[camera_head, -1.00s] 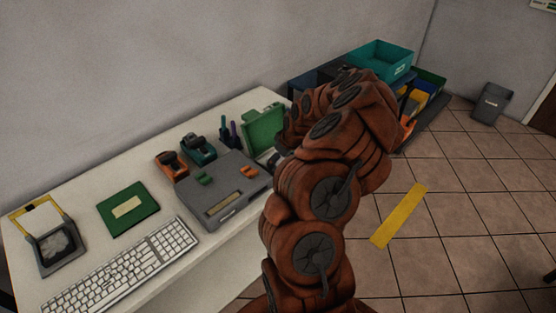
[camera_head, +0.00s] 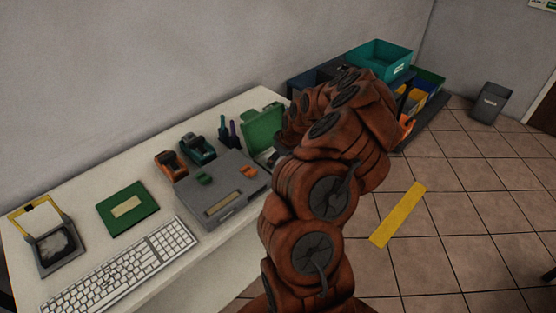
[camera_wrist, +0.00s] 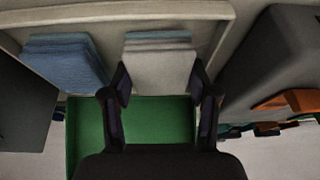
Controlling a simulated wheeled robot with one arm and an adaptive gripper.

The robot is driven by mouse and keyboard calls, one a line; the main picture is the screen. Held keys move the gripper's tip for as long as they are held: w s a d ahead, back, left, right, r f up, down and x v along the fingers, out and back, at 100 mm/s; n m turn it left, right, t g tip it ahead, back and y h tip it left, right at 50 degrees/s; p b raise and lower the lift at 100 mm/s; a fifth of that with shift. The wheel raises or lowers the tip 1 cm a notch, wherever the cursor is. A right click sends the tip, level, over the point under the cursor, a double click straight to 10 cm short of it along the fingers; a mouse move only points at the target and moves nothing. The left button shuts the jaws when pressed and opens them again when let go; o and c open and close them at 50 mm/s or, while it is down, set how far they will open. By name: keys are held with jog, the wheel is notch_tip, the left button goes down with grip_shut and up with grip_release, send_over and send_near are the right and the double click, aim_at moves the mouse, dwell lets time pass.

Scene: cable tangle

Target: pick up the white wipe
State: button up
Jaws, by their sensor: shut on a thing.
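The white wipe (camera_wrist: 165,70) is in the upper middle of the wrist view, pale and folded in layers. My gripper (camera_wrist: 159,80) has its dark fingers on the two sides of it and is shut on it. I cannot tell whether the wipe is clear of what lies under it. A folded blue wipe (camera_wrist: 66,62) lies to its left, apart from the fingers. In the head view my arm hides the wipes and the gripper.
A green case (camera_head: 264,127) stands open at the table's far end; green (camera_wrist: 150,113) also shows below the wipes in the wrist view. A grey box (camera_head: 221,190) with small orange and green parts lies nearby. A keyboard (camera_head: 120,270) lies in front. Bins (camera_head: 380,60) stand beyond my arm.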

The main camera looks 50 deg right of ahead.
jog(key=shift+r+b, duration=0.9)
jog(key=shift+r, duration=0.7)
jog(key=s+a+b, duration=0.2)
jog(key=s, duration=0.5)
jog(key=s+a+r+b, duration=0.1)
jog(key=s+a+b, duration=0.1)
jog(key=s, duration=0.6)
jog(key=shift+s+a+r+b, duration=0.2)
jog(key=shift+r+b, duration=0.05)
jog(key=shift+b, duration=0.4)
jog(key=o, duration=0.3)
jog(key=c, duration=0.4)
jog(key=shift+w+a, duration=0.1)
